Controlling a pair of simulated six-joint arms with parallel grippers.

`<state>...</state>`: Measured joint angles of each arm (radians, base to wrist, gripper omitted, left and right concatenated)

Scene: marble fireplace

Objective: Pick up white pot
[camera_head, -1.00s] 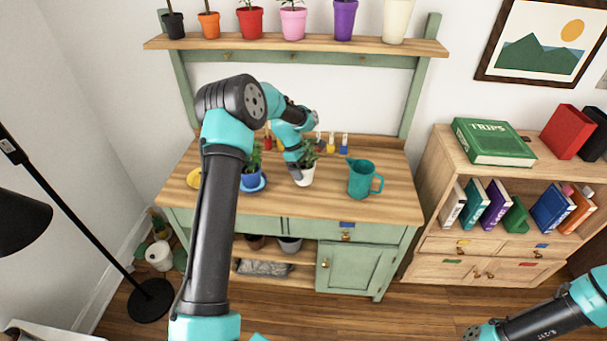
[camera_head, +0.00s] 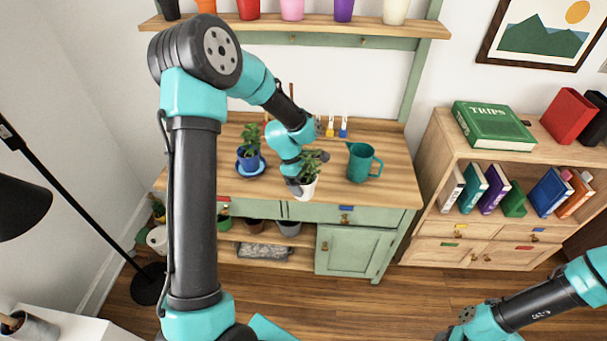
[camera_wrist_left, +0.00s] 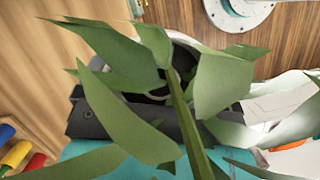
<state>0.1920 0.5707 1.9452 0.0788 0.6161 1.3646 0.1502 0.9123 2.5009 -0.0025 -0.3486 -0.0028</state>
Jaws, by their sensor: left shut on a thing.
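The white pot (camera_head: 307,189) holds a green leafy plant (camera_head: 311,164). My left gripper (camera_head: 296,184) is shut on the pot at its left side, and the pot appears nearly upright. In the head view the pot overlaps the front edge of the potting table (camera_head: 225,182); it looks raised, but its exact height is hard to tell. In the left wrist view, the plant's leaves (camera_wrist_left: 225,80) hide most of the pot and the fingers. My right gripper (camera_head: 462,325) is low at the bottom right, away from the pot; its jaws are unclear.
A teal pitcher (camera_head: 360,162) stands right of the held pot. A blue pot (camera_head: 249,159) with a plant stands to its left on a blue saucer. A bookcase (camera_head: 425,185) is at right; a black floor lamp (camera_head: 65,215) is at left. The floor in front is clear.

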